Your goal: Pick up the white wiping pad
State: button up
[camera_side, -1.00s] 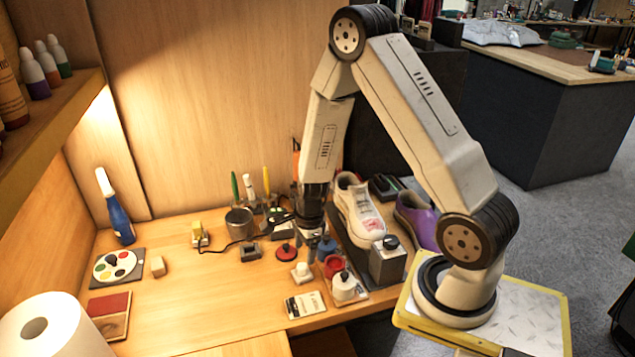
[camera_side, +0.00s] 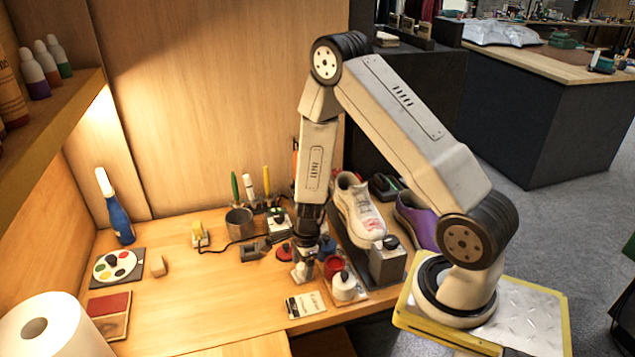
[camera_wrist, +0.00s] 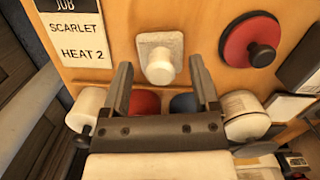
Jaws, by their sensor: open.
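The white wiping pad (camera_wrist: 150,42) lies on the wooden table in the wrist view, a pale square with a white knob (camera_wrist: 160,68) on top. My gripper (camera_wrist: 161,62) is open, with one finger on each side of the knob in that picture. I cannot tell whether the fingers are down at the knob's height or touch it. In the side view my gripper (camera_side: 304,262) points down right over the white pad (camera_side: 299,277), and its fingers hide part of the pad.
A round red pad with a dark knob (camera_wrist: 250,40) is close by. The SCARLET card (camera_wrist: 75,32) lies on the table's front part. A white-capped jar (camera_side: 345,287), a red cup (camera_side: 333,264) and a grey block (camera_side: 388,265) stand to the right, beside the white sneaker (camera_side: 357,212).

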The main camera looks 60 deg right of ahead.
jog(key=shift+f, duration=0.4)
grip_shut()
dwell(0.4)
